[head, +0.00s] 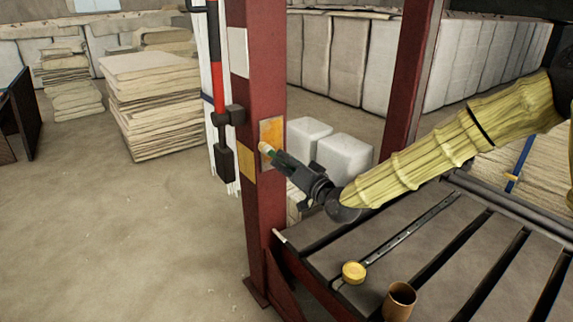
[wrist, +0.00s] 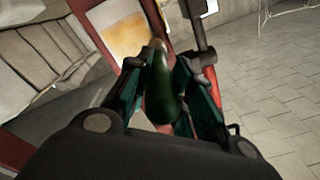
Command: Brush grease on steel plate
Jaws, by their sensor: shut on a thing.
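The steel plate (head: 272,131) is an orange-yellow panel on a side face of the dark red post. In the wrist view it shows at the top (wrist: 124,38), pale above with an orange-yellow patch below. My gripper (head: 279,158) is shut on a brush (head: 266,149) with a green handle and a pale tip. In the wrist view the green handle (wrist: 160,92) lies between the fingers (wrist: 160,70), its tip pointing toward the plate. The tip is at the plate's lower part in the head view; I cannot tell whether it touches.
A slatted dark table (head: 390,240) carries a yellow round tin or lid (head: 354,272) and a brown cup (head: 399,298). A red and black rod (head: 217,75) hangs beside the post (head: 262,210). White blocks (head: 344,155) stand behind. Open floor lies left.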

